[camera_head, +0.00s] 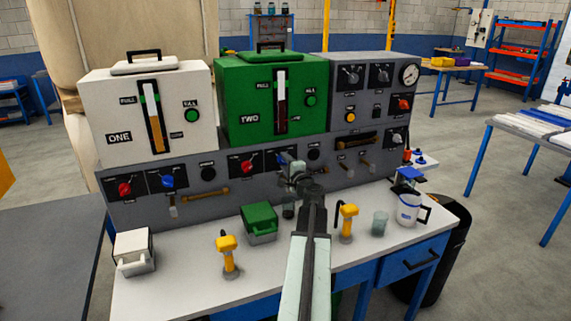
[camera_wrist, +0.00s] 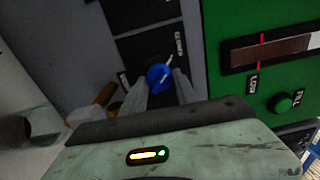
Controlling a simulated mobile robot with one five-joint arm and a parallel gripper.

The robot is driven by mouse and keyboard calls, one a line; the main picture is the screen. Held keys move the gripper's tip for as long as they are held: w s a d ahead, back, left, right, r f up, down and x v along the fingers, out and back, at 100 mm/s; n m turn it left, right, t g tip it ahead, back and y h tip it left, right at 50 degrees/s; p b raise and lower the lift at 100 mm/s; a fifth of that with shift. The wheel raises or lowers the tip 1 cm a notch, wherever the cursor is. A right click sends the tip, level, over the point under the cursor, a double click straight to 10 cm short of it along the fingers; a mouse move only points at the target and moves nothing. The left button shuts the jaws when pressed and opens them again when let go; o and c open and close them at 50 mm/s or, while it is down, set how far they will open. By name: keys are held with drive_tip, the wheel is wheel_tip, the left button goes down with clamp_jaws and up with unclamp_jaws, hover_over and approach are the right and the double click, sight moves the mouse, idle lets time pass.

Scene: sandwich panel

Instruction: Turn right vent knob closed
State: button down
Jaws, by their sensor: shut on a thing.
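A blue knob (camera_wrist: 158,75) with a pale pointer sits on a dark plate of the grey panel, seen in the wrist view. My gripper (camera_wrist: 161,82) is shut on this knob, one finger on each side. The pointer slants up and right toward a label that seems to read CLOSED. In the head view my gripper (camera_head: 291,168) is at the lower panel below the green box (camera_head: 262,125), and it mostly hides the knob there.
A red knob (camera_head: 247,167) is left of my gripper and a black knob (camera_head: 313,154) is right. A green container (camera_head: 260,220), two yellow-handled tools (camera_head: 228,257) and a clear glass (camera_head: 380,223) stand on the white bench (camera_head: 190,285). A white jug (camera_head: 408,209) stands farther right.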

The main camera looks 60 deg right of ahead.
drive_tip(key=shift+n, duration=0.3)
drive_tip(key=c, duration=0.9)
unclamp_jaws()
drive_tip(key=shift+c, duration=0.2)
drive_tip(key=v, duration=0.8)
drive_tip(key=shift+w, duration=0.1)
